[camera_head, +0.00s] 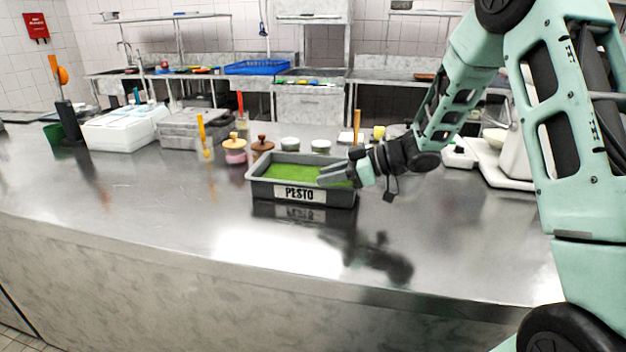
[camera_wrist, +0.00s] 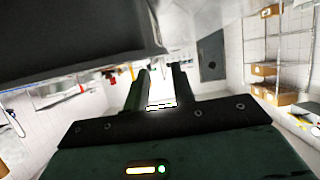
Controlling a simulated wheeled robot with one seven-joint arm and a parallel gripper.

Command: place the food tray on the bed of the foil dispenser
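The food tray (camera_head: 258,189) is a grey rectangular pan with a "PESTO" label on its front and green food inside. It sits upright on the steel counter in the head view. My gripper (camera_head: 322,174) reaches in from the right, its fingers overlapping the tray's right side and hiding part of the food and wall; contact is unclear. In the wrist view my gripper (camera_wrist: 162,80) has its two fingers apart, with a bright gap between them. A large dark shape fills the upper left there, possibly the tray. I cannot identify the foil dispenser for certain; a white appliance (camera_head: 512,152) is partly hidden behind my arm.
Behind the tray stand small jars (camera_head: 235,150), a grey box (camera_head: 185,130) and a white box (camera_head: 118,132). A green container (camera_head: 53,134) is at the far left. The counter (camera_head: 150,215) is clear in front and left of the tray.

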